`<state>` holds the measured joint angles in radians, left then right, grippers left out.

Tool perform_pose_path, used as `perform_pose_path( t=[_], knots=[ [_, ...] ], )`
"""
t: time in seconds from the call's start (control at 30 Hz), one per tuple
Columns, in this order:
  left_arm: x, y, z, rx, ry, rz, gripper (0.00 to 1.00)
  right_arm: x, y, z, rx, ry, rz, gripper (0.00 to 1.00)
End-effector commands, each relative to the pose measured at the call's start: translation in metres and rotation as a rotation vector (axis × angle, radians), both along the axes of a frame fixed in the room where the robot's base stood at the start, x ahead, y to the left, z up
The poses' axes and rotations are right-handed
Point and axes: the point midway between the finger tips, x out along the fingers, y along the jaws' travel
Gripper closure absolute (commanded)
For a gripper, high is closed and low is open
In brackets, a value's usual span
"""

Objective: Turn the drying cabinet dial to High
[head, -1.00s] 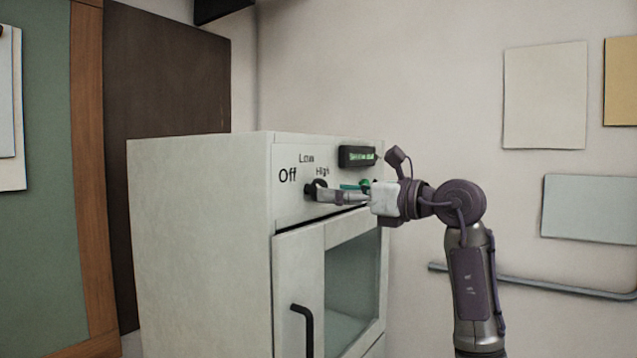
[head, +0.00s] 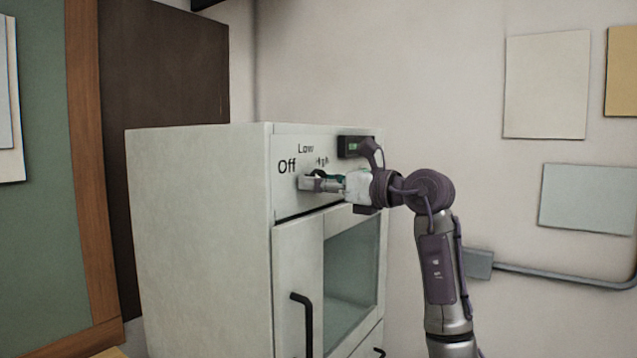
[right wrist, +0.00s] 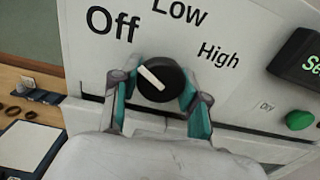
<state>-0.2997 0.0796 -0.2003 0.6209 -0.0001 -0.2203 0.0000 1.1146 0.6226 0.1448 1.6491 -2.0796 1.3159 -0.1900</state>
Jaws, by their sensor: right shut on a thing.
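The drying cabinet (head: 195,210) is white, with Off, Low and High printed around a black dial (right wrist: 165,75). In the right wrist view the dial's white pointer line points up and left, on the Off side and away from High (right wrist: 220,55). My right gripper (right wrist: 158,90) is shut on the dial, one finger on each side of it. In the head view my right gripper (head: 312,183) is at the panel, and its fingers hide most of the dial. My left gripper is not in view.
A small display (head: 352,147) and a green button (right wrist: 299,120) are right of the dial. The cabinet door has a black handle (head: 303,322) and a window (head: 350,278) below. A grey rail (head: 560,278) runs along the right wall.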

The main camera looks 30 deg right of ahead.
Motion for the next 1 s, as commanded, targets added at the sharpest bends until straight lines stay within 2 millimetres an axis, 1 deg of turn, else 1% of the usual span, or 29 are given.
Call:
perform_pose_path(
  t=[0.27,0.47,0.67,1.0],
  knots=[
    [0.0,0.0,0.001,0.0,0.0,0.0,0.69,0.0,0.0,0.0,0.021,0.01,0.0,0.91],
    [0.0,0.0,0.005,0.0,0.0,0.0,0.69,0.0,0.0,0.001,0.103,0.045,-0.001,0.91],
    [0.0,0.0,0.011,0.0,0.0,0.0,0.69,0.0,0.0,0.001,0.249,0.107,-0.003,0.91],
    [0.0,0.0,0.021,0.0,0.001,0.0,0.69,0.0,0.001,0.001,0.547,0.229,-0.002,0.91]
  ],
)
